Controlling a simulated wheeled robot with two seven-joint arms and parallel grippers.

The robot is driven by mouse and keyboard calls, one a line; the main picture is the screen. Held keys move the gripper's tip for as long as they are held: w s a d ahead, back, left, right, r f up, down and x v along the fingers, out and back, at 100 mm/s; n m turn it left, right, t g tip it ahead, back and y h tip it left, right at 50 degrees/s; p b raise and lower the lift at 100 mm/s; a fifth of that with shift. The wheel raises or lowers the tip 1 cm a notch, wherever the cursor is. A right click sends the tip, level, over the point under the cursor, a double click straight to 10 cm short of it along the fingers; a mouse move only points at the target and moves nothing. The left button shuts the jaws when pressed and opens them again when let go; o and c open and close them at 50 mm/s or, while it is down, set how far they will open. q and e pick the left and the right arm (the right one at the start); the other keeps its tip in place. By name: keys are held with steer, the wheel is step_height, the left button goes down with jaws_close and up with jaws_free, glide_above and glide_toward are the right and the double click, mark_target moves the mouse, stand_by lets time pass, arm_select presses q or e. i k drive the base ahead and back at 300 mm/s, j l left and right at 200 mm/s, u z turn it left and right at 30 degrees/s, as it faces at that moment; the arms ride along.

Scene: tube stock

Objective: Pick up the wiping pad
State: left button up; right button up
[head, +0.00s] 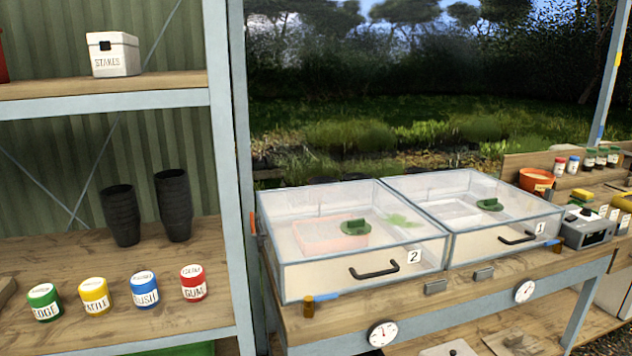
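No object is clearly recognisable as the wiping pad. A small flat yellow block (584,194) lies on the right end of the bench, behind the grey box, and could be a pad; it is too small to be sure. A second yellow item (620,202) sits at the right edge of the view, among small labelled containers. Neither of my grippers shows in the head view.
Two clear-lidded cases, number 2 (300,280) and number 1 (480,245), fill the bench. A grey box (587,229) and an orange pot (537,180) stand right. Shelving on the left holds several labelled jars, black pots (173,205) and a white STAKES box (113,55).

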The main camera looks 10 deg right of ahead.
mark_target(585, 196)
steer(key=z, duration=1.65)
